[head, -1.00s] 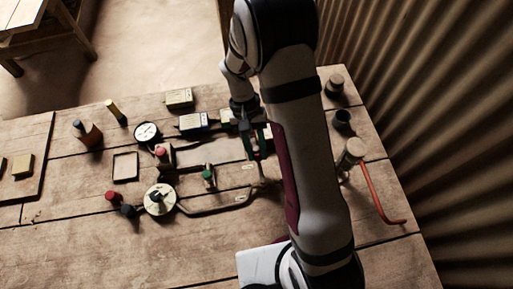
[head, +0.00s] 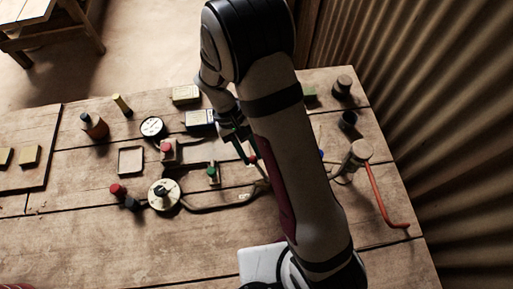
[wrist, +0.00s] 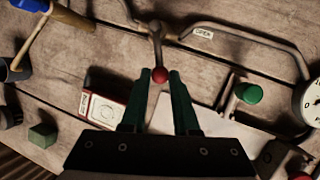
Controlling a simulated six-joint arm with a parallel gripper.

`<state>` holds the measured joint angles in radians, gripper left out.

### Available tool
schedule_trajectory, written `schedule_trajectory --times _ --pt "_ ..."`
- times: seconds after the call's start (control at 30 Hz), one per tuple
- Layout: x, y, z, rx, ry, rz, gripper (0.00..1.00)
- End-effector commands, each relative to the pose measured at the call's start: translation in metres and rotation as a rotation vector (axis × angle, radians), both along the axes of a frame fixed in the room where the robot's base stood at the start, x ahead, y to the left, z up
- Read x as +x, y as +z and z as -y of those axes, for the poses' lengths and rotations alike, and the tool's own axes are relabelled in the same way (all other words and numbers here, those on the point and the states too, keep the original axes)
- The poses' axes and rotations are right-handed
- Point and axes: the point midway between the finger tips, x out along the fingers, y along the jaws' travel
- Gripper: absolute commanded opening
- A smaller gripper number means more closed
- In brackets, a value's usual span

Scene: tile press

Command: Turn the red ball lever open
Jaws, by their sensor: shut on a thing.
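The red ball (wrist: 160,75) sits on the end of a thin metal lever (wrist: 157,42) that joins the pipe at the top of the wrist view. My gripper (wrist: 160,77) is shut on the ball, with its green fingers on either side. The lever points from the pipe towards my gripper. In the head view the red ball (head: 252,159) shows just beside my gripper (head: 246,155), and my arm hides the area to the right.
A green knob (wrist: 248,93) stands to the right of the lever; it also shows in the head view (head: 212,172). A red and white box (wrist: 104,108) is left of my fingers. A round dial (head: 163,194), a gauge (head: 152,127) and a red bent handle (head: 383,198) stand around.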

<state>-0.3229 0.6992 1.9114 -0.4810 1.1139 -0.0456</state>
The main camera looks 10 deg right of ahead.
Motion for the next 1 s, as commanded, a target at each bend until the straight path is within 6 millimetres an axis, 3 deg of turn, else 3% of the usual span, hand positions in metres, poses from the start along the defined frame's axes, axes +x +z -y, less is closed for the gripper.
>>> schedule_trajectory --times 0.5,1.0 --pt "-0.023 0.001 -0.028 0.000 0.492 0.003 0.00" --pt "-0.051 0.000 -0.040 0.001 0.927 0.002 0.00"
